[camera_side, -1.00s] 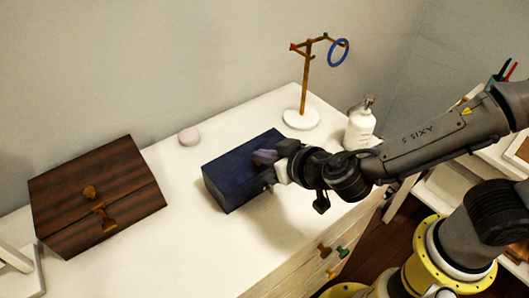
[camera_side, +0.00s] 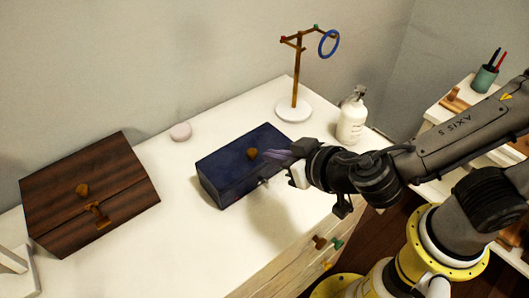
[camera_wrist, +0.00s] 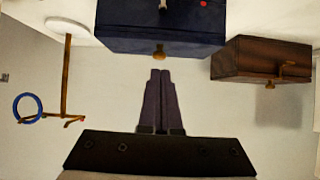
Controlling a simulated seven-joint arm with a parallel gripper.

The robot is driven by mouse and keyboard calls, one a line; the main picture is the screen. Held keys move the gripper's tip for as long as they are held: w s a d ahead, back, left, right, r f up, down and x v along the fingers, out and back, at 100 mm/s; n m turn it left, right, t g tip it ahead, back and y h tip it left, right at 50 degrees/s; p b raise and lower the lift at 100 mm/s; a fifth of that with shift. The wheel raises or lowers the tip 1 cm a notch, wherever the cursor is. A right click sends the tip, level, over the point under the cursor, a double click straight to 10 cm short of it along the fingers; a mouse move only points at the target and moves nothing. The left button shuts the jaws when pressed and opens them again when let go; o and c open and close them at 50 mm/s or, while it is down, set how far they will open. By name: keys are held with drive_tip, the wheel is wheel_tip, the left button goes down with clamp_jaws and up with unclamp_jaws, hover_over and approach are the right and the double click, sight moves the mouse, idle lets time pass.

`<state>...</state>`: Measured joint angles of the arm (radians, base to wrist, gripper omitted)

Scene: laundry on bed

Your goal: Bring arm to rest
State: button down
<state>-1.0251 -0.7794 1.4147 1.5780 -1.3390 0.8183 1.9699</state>
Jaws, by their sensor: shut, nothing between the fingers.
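My gripper (camera_side: 276,154) is beside the dark blue box in the side view, its purple-grey fingers pointing left toward the box's knob. In the wrist view my gripper (camera_wrist: 160,75) shows its two fingers together, with nothing between them. The fingertips appear just apart from the box, though the exact gap is hard to tell. My arm reaches in from the right over the edge of the white dresser top (camera_side: 180,225).
The blue box (camera_side: 240,165) is closed. A stand (camera_side: 297,75) with a blue ring (camera_side: 329,43) and a white bottle (camera_side: 351,120) are at the back right. The dresser's front middle is clear.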

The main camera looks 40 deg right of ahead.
drive_tip(key=d+r+m+g+h, duration=0.1)
drive_tip(key=d+r+m+h, duration=0.3)
drive_tip(key=d, duration=0.7)
drive_tip(key=d+r+m+g+h, duration=0.1)
drive_tip(key=d+r+m, duration=0.4)
drive_tip(key=d, duration=0.6)
drive_tip(key=s+d+r+n+g+y, duration=0.1)
drive_tip(key=s+d+g, duration=0.15)
drive_tip(key=s, duration=0.25)
drive_tip(key=s+d+r+g, duration=0.1)
drive_tip(key=s+d, duration=0.2)
drive_tip(key=s, duration=0.2)
drive_tip(key=s+a+f+n+y, duration=0.3)
drive_tip(key=s+a+n, duration=0.2)
drive_tip(key=n, duration=0.3)
drive_tip(key=shift+s+a+y, duration=0.15)
drive_tip(key=shift+a+y, duration=0.15)
drive_tip(key=shift+y, duration=0.1)
drive_tip(key=c, duration=1.6)
unclamp_jaws()
